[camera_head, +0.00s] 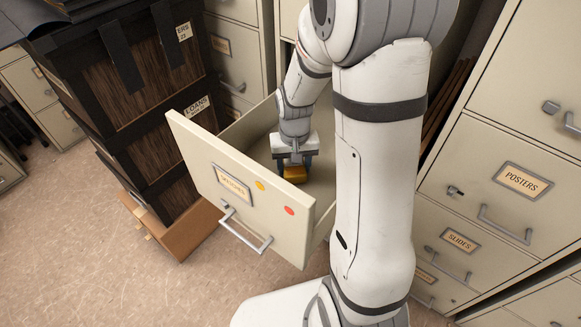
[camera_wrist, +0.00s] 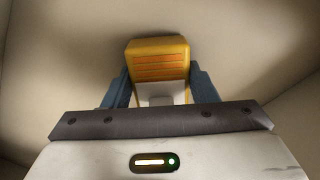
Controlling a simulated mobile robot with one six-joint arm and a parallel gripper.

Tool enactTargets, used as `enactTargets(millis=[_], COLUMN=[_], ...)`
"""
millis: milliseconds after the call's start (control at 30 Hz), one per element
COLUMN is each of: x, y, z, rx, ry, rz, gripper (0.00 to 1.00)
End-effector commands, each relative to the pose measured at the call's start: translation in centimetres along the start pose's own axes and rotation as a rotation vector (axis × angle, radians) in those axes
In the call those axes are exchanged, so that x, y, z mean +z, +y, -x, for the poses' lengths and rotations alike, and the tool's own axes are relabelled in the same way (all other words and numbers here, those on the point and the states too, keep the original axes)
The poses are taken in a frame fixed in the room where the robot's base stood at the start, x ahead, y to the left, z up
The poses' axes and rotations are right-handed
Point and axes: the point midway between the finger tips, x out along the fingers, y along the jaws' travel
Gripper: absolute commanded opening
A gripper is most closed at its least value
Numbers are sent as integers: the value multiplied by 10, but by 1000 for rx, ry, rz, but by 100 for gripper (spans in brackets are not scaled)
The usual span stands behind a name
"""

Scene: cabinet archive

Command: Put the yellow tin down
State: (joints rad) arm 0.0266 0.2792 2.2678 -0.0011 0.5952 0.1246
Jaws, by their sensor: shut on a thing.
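The yellow tin (camera_head: 294,173) is inside the open drawer (camera_head: 240,185), low down near the drawer's front panel. In the wrist view the tin (camera_wrist: 158,60) shows its yellow top with orange stripes. My gripper (camera_head: 294,163) reaches down into the drawer and is shut on the tin. Its two blue fingers (camera_wrist: 160,88) stand on either side of the tin. I cannot tell whether the tin touches the drawer floor.
The drawer front has a label, a handle (camera_head: 246,236) and yellow and red dots. Dark wooden crates (camera_head: 150,95) stand to the left. Closed cabinet drawers (camera_head: 505,190) stand to the right. The drawer floor around the tin looks bare.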

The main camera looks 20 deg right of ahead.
Motion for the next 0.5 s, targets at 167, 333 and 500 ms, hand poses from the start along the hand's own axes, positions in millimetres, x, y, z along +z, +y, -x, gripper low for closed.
enactTargets(millis=[167, 333, 500], x=[0, 0, 0], y=[1, 1, 1], z=[0, -4, -3], rx=[0, 0, 0], ry=[2, 1, 1], rz=[-2, -2, -3], gripper=[26, 26, 66])
